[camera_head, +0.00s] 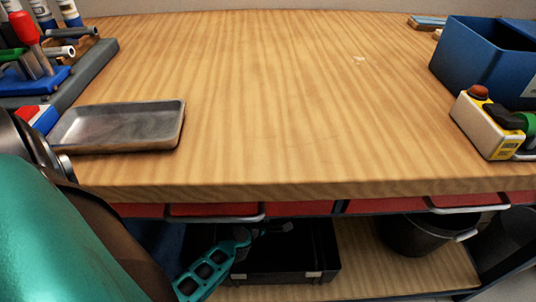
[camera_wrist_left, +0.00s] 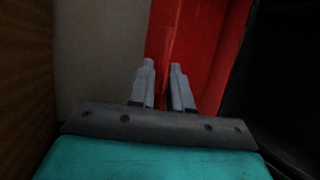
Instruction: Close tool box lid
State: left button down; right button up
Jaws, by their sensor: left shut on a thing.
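The black tool box (camera_head: 290,262) sits on the lower shelf under the bench, its dark inside showing from above. My left gripper (camera_head: 274,229) reaches under the bench edge to the upper left of the box. In the left wrist view its fingers (camera_wrist_left: 163,68) stand a little apart, with a red part (camera_wrist_left: 168,42) between and beyond them. The gripper is shut on this red part. Whether it is the tool box lid is unclear, as the bench hides the back of the box. My right gripper is out of view.
The bench top (camera_head: 270,100) is clear in the middle. A metal tray (camera_head: 120,128) lies at its left, a blue bin (camera_head: 475,60) and yellow control box (camera_head: 485,125) at its right. Red drawers with handles (camera_head: 215,218) overhang the shelf. A dark bucket (camera_head: 415,235) stands right of the box.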

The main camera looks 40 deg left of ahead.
pick_arm(q)
jog(key=c, duration=1.3)
grip_release()
jog(key=shift+s+d+f, duration=0.15)
jog(key=shift+d+f, duration=0.05)
jog(key=shift+f, duration=0.2)
jog(key=shift+s+d+f, duration=0.15)
jog(key=shift+d+f, duration=0.05)
jog(key=shift+f, duration=0.2)
jog(key=shift+c, duration=0.2)
jog(key=shift+o, duration=0.8)
jog(key=shift+w+a, duration=0.1)
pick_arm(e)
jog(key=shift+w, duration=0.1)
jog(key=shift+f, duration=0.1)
pick_arm(q)
jog(key=shift+r, duration=0.1)
jog(key=p+v, duration=0.1)
jog(key=v, duration=1.2)
jog(key=shift+a+r, duration=0.15)
jog(key=shift+r, duration=0.15)
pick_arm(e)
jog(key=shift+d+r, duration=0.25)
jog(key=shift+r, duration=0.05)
pick_arm(q)
jog(key=shift+w, duration=0.15)
